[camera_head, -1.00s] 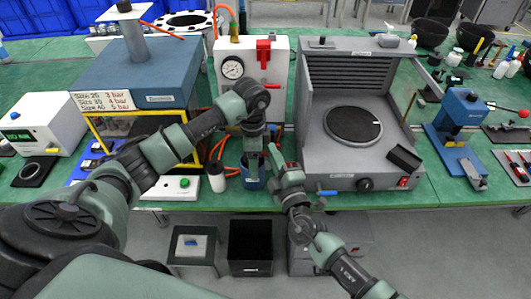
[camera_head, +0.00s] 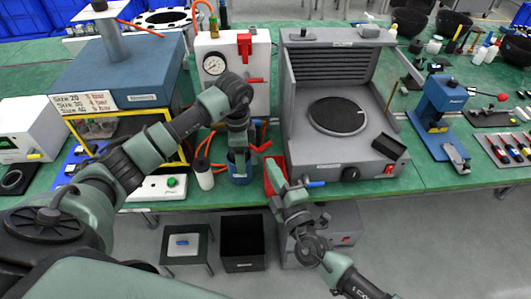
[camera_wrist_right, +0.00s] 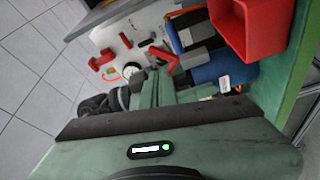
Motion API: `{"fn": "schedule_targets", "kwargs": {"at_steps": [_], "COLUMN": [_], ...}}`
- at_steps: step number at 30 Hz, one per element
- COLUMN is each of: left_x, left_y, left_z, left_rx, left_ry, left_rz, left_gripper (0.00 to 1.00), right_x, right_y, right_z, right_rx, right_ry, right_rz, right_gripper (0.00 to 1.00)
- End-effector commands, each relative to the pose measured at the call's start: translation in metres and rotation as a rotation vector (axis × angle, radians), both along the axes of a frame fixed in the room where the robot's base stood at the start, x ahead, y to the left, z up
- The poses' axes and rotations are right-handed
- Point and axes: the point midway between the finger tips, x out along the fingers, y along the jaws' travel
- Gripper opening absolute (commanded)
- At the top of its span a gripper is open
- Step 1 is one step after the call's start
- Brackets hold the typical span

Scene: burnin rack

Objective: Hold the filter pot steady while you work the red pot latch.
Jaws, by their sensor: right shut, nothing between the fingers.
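The blue filter pot (camera_head: 239,170) stands at the bench's front edge. Its red pot latch (camera_head: 262,147) sticks out at upper right. The wrist view also shows the blue pot (camera_wrist_right: 215,72) and red latch (camera_wrist_right: 163,58). My left gripper (camera_head: 239,152) points down at the pot's top; its fingers are hidden, and I cannot tell whether they grip it. My right gripper (camera_head: 277,170) is shut and empty, right of the pot and apart from the latch, in front of a red bin. Its fingertips are not clear in the wrist view.
The red bin (camera_wrist_right: 258,28) sits close to the right of the pot. A white gauge panel (camera_head: 233,88) with red handles stands behind it. A grey hooded station (camera_head: 305,140) is at right. A white bottle (camera_head: 205,174) stands left of the pot. A black bin (camera_head: 245,258) is below the bench.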

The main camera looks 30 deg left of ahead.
Motion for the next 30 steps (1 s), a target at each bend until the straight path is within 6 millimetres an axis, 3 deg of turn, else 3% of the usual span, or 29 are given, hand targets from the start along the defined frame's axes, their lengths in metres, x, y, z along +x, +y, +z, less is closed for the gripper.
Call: {"fn": "schedule_targets", "kwargs": {"at_steps": [7, 20, 21, 24, 30], "left_x": [0.0, 0.0, 0.0, 0.0, 0.0], "left_y": [0.0, 0.0, 0.0, -0.001, -0.001], "left_z": [0.001, 0.001, 0.001, 0.001, 0.0], "left_rx": [-0.001, -0.001, -0.001, -0.001, -0.002], "left_ry": [-0.001, -0.002, -0.002, -0.002, -0.001], "left_rz": [0.0, -0.001, -0.001, -0.001, -0.001], "left_gripper": [0.06, 0.06, 0.68, 0.91, 0.91], "right_x": [-0.022, -0.025, -0.025, -0.025, -0.025], "right_y": [-0.023, -0.025, -0.025, -0.025, -0.025], "right_z": [-0.008, -0.008, -0.008, -0.008, -0.008], "right_rx": [0.0, 0.001, 0.001, 0.001, 0.001], "right_ry": [0.0, -0.001, -0.001, -0.001, -0.001], "right_rz": [-0.001, 0.001, 0.001, 0.001, 0.001], "right_gripper": [0.0, 0.0, 0.0, 0.0, 0.0]}}
